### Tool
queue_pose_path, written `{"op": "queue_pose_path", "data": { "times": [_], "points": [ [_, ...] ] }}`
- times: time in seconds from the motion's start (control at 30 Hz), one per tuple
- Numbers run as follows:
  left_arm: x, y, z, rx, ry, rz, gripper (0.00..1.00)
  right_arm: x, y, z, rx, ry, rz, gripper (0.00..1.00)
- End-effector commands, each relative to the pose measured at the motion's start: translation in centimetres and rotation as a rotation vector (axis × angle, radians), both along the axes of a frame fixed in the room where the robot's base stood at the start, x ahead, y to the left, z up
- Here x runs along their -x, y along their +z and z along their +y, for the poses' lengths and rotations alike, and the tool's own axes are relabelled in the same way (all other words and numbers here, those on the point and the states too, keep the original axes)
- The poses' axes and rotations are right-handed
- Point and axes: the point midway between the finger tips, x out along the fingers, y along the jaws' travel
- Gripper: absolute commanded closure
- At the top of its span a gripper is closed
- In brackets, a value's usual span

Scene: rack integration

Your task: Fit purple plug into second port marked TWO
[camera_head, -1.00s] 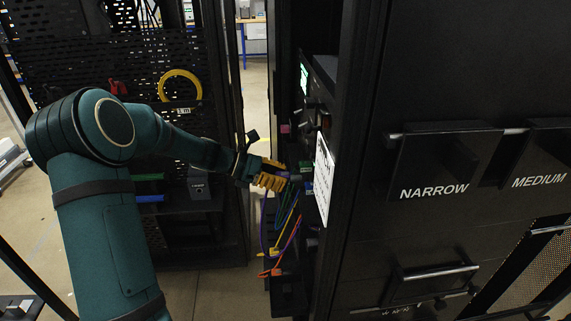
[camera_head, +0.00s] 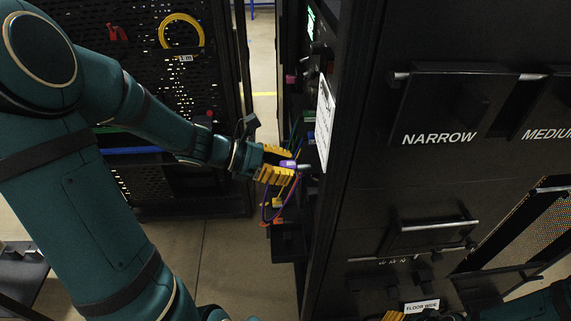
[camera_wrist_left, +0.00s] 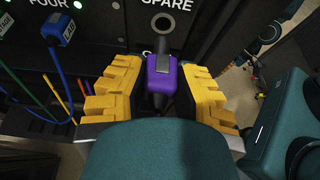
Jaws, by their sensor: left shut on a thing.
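The purple plug (camera_wrist_left: 161,80) is held between the yellow fingers of my left gripper (camera_wrist_left: 160,92). In the head view my left gripper (camera_head: 277,164) holds the purple plug (camera_head: 288,164) just left of the rack's port side. In the left wrist view the plug's dark tip points up towards a port marked SPARE (camera_wrist_left: 163,22), seemingly short of it. A panel label FOUR (camera_wrist_left: 48,4) is at upper left. No port marked TWO can be read.
A blue plug (camera_wrist_left: 57,28) with a tag sits left of my gripper, with green, orange and blue cables hanging nearby. The black rack (camera_head: 365,120) with its NARROW drawer (camera_head: 440,105) fills the right. A perforated panel with a yellow cable coil (camera_head: 181,31) stands behind.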

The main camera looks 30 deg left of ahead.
Motion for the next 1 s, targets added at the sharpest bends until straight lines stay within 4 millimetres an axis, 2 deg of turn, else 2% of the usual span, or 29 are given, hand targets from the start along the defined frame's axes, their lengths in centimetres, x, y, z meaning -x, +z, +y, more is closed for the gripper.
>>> {"op": "queue_pose_path", "data": {
  "times": [0.17, 1.0],
  "points": [
    [-0.2, 0.0, -0.2, 0.000, -0.001, 0.000, 1.00, -0.1, 0.2, 0.0, 0.000, -0.002, -0.002, 0.53],
    [-3.2, 0.0, -4.2, 0.001, -0.002, -0.002, 1.00, 0.2, -0.5, 0.0, 0.000, 0.003, 0.004, 0.53]
  ]
}}
